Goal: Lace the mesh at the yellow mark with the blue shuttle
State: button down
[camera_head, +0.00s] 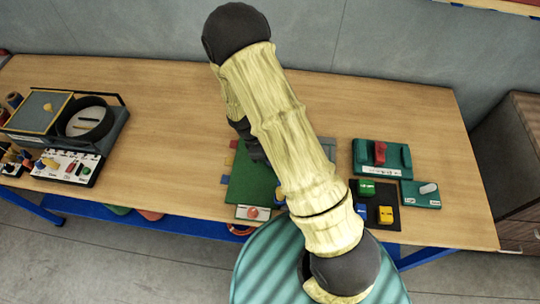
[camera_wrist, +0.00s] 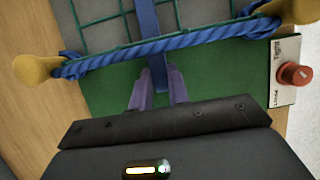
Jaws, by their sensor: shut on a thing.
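In the wrist view, my gripper (camera_wrist: 158,92) is shut on a flat blue strip, which looks like the blue shuttle (camera_wrist: 147,25). The strip runs away from the fingers, under or through a twisted blue rope (camera_wrist: 190,42); which one I cannot tell. The rope spans two yellow posts (camera_wrist: 37,69). The green mesh (camera_wrist: 100,40) lies behind the rope over a grey panel. No yellow mark on the mesh can be made out.
A red knob (camera_wrist: 295,74) on a white plate marked "Tight" stands beside the board. Right of my arm are a teal rack (camera_head: 365,160) with a red piece and a dark mat (camera_head: 381,200) with coloured blocks. A machine (camera_head: 38,112) stands at the left. The table between is clear.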

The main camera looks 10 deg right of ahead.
jog(key=c, duration=1.3)
grip_release()
jog(key=shift+o, duration=0.2)
jog(key=b+v, duration=0.2)
jog(key=v, duration=1.5)
jog(key=shift+r, duration=0.2)
jog(key=s+d+r+m+t+y, duration=0.3)
jog(key=s+d+m, duration=0.7)
jog(key=m, duration=0.4)
jog(key=shift+s+t+y, duration=0.6)
jog(key=shift+s, duration=0.1)
